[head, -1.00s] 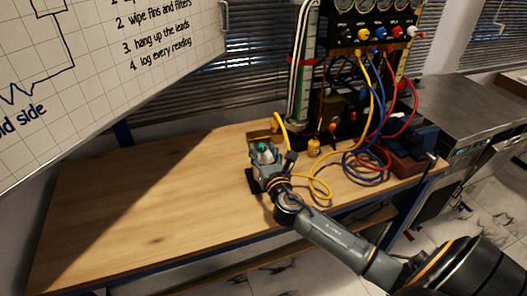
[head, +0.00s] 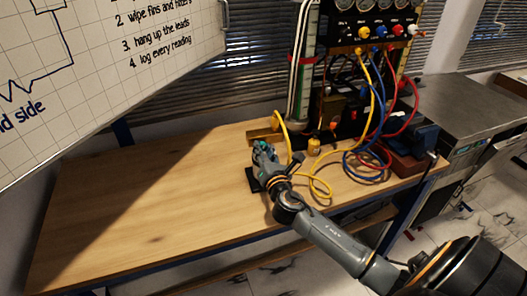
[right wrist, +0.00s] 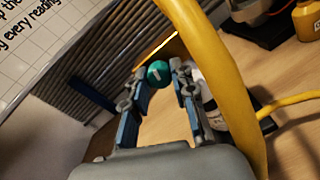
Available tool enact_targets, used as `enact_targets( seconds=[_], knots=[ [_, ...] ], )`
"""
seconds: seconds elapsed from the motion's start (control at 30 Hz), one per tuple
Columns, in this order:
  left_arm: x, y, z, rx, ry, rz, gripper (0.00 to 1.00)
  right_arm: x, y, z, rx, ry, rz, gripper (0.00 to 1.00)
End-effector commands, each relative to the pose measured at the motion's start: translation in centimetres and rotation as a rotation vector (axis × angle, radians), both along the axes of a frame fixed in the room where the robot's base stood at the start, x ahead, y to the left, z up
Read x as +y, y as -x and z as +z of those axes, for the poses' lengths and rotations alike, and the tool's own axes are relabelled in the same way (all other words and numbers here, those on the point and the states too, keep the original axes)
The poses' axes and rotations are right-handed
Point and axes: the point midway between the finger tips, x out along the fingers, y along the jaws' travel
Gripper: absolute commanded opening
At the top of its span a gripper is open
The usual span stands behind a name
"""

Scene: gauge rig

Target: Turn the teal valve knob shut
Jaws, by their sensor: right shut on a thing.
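The teal valve knob (right wrist: 158,72) is a small round cap with a pale line on its face. In the right wrist view it sits between the two fingertips of my right gripper (right wrist: 162,74), which is shut on it. In the head view my right gripper (head: 264,151) is at the back middle of the bench, above a dark base plate (head: 253,180). Only a little teal shows there, and the fingers and wrist hide most of the valve. My left gripper is not in view.
A gauge rig (head: 366,50) stands behind, with yellow, blue and red hoses looping onto the bench (head: 130,215). The yellow hose (right wrist: 215,55) passes close to my right gripper. A small yellow bottle (head: 314,147) stands to the right. The bench's left side is clear.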

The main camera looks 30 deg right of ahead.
Motion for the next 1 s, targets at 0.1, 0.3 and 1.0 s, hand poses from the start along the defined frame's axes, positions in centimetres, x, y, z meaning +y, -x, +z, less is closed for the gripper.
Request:
enact_targets(
  seconds=[0.1,0.3,1.0],
  knots=[
    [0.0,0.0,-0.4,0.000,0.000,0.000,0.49,0.0,0.0,-0.1,-0.037,-0.108,-0.002,0.00],
    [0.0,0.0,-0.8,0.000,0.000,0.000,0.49,0.0,0.0,0.0,-0.097,-0.289,-0.001,0.00],
    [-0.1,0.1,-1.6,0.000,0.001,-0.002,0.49,0.0,0.0,0.1,-0.303,-0.915,-0.002,0.00]
  ],
)
